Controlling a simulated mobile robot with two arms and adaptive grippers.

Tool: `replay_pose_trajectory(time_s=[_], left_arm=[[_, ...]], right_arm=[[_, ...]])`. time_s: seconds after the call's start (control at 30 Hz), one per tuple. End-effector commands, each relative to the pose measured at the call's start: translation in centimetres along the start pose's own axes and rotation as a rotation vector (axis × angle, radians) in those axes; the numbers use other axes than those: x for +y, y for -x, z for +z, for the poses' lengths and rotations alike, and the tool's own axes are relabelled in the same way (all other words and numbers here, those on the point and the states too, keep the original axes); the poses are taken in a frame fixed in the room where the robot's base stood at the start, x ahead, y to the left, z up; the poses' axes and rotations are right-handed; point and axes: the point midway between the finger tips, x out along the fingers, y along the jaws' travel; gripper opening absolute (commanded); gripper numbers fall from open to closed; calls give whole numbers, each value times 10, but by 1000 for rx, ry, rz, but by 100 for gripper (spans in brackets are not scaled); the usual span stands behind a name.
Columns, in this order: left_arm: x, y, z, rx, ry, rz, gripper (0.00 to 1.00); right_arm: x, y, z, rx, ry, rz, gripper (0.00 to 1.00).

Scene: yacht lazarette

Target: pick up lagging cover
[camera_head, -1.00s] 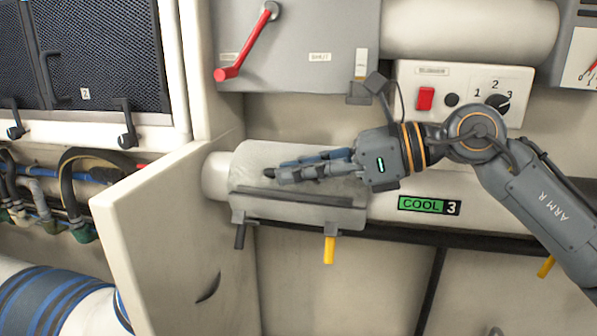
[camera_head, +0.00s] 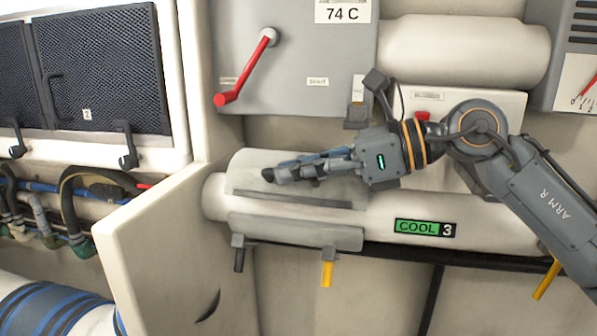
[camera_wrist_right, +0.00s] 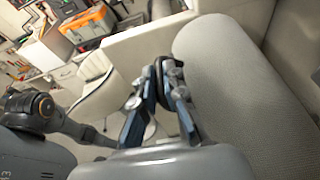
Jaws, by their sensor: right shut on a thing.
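The lagging cover (camera_head: 255,168) is a pale grey half shell over the upper side of the white pipe (camera_head: 213,197). A band of bare pipe shows between its lower edge strip and the lower grey shell (camera_head: 300,232). My right gripper (camera_head: 268,176) reaches in from the right and is shut on the cover; its fingers hide part of the surface. In the right wrist view, the cover's large woven curve (camera_wrist_right: 240,80) fills the right side, beside the fingers (camera_wrist_right: 160,70). My left gripper is not in view.
A green "COOL 3" label (camera_head: 425,228) is on the pipe. A white panel (camera_head: 165,240) stands close at the left. A grey box with a red lever (camera_head: 246,70) is above. A yellow handle (camera_head: 327,272) hangs below, with a dark rail behind.

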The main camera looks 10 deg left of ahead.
Motion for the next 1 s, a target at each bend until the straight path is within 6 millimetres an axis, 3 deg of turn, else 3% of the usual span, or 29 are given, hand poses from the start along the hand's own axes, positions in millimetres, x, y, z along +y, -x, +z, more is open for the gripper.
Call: replay_pose_trajectory(time_s=[0.47,1.0], left_arm=[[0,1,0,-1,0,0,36],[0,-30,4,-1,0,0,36]], right_arm=[[2,2,5,-3,4,-1,0],[42,0,3,-1,3,1,0]])
